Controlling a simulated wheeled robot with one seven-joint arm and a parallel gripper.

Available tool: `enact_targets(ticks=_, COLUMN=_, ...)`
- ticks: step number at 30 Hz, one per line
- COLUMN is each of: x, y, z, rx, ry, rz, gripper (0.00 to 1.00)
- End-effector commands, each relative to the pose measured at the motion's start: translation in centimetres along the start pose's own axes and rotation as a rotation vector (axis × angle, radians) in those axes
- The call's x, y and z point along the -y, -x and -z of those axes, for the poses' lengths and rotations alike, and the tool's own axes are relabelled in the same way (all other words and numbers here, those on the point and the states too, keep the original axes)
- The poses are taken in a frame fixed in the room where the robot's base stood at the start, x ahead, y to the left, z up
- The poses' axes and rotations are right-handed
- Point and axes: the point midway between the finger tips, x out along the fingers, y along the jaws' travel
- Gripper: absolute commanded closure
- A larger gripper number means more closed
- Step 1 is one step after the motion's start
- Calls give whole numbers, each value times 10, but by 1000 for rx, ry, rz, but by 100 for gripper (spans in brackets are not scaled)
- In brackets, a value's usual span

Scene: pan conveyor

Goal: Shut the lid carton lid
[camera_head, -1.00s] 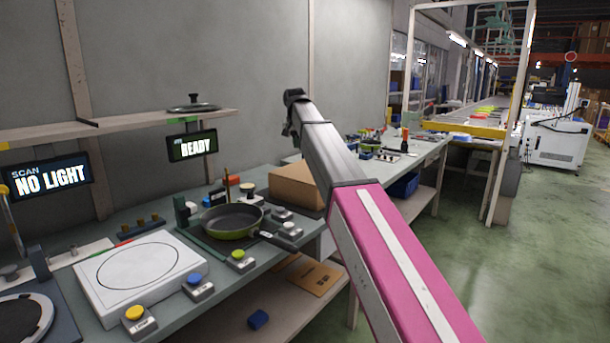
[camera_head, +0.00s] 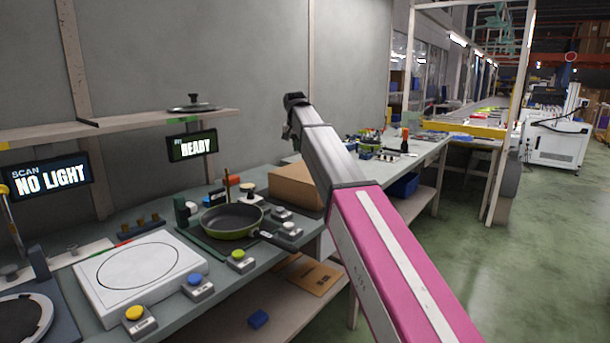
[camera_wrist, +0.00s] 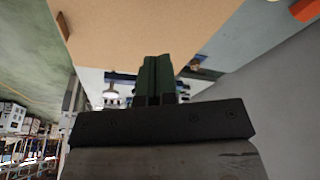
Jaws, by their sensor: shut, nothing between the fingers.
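The brown carton (camera_head: 293,187) stands on the workbench behind the pan, partly hidden by my arm. In the wrist view a broad flat tan carton panel (camera_wrist: 130,28) fills the upper middle. I cannot tell how far its lid is folded. My gripper (camera_wrist: 154,62) shows in the wrist view with its two dark green fingers together and nothing between them. The fingertips overlap the near edge of the tan panel in the picture; whether they touch it is unclear.
A frying pan (camera_head: 232,221) sits left of the carton, with push buttons (camera_head: 239,260) along the bench front. A white plate unit (camera_head: 142,275) is further left. A shelf (camera_head: 130,124) with a pan lid (camera_head: 192,103) runs above. The green floor at right is open.

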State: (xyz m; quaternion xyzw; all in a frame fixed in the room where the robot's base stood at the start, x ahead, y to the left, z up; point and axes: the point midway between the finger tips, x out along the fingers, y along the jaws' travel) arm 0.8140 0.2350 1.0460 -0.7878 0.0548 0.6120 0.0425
Motion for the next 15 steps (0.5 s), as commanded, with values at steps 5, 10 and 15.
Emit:
enact_targets(ticks=5, x=0, y=-2, z=-1, rx=0, ry=0, rz=0, gripper=100)
enact_targets(ticks=10, x=0, y=-4, z=-1, rx=0, ry=0, rz=0, gripper=100)
enact_targets(ticks=15, x=0, y=-6, z=-2, rx=-1, ry=0, rz=0, gripper=100)
